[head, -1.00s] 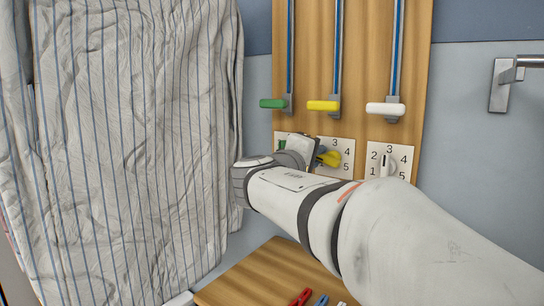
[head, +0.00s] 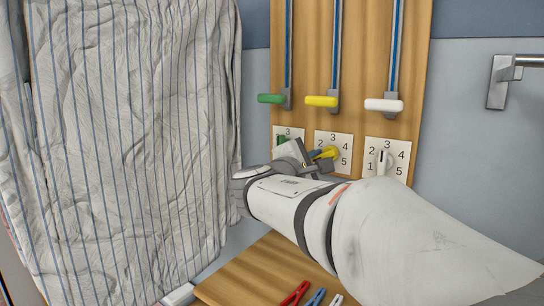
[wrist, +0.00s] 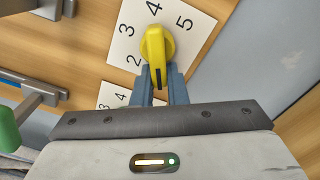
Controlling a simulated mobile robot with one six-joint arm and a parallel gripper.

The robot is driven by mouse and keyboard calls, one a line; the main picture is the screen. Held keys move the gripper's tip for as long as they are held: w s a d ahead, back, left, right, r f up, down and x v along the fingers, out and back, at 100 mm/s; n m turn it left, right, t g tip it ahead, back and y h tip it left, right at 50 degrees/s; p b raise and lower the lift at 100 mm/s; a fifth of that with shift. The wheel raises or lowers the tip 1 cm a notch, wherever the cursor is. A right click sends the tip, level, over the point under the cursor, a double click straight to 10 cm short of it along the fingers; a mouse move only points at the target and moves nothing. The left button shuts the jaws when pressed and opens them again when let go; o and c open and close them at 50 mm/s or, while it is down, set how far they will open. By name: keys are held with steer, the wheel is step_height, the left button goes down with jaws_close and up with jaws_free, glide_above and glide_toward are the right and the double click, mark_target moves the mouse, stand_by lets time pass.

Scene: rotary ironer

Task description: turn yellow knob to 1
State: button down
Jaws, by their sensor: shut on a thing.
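The yellow knob (head: 331,152) sits on the middle white dial plate (head: 346,139). In the wrist view the yellow knob (wrist: 157,43) has its handle between the two blue-grey fingers of my gripper (wrist: 160,80), which is shut on it. The black mark at the handle's tip points straight toward my gripper, past the 2. The numeral at that spot is hidden by the fingers and handle. The 2, 3, 4 and 5 show around the knob. In the head view my gripper (head: 316,157) reaches the knob from the left and covers the plate's lower left.
A green knob (head: 281,142) is partly hidden behind my gripper on the left plate. A white knob (head: 383,160) is on the right plate. Green (head: 271,98), yellow (head: 321,101) and white (head: 384,105) slider handles are above. Striped cloth (head: 130,140) hangs at left; pegs lie below.

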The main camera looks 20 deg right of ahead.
stand_by(0.6)
steer(key=c, duration=1.4)
jaws_free()
steer(key=shift+d, duration=0.1)
steer(key=shift+c, duration=0.2)
steer(key=p+v, duration=0.1)
steer(key=v, duration=0.7)
steer(key=shift+d+p, duration=0.15)
steer(key=shift+p, duration=0.25)
steer(key=s+d+f+m+g+y+p, duration=0.25)
steer(key=s+m+g+y+p, duration=0.3)
steer(key=s+p, duration=0.6)
steer(key=s+a+r+m+g+y+p, duration=0.1)
steer(key=s+a+m+g+y+p, duration=0.2)
steer(key=a+m+y+p, duration=0.5)
steer(key=s+a+p, duration=0.1)
steer(key=p, duration=0.6)
steer(key=shift+s+a+y, duration=0.3)
steer(key=shift+s+y, duration=0.05)
steer(key=shift+s, duration=0.05)
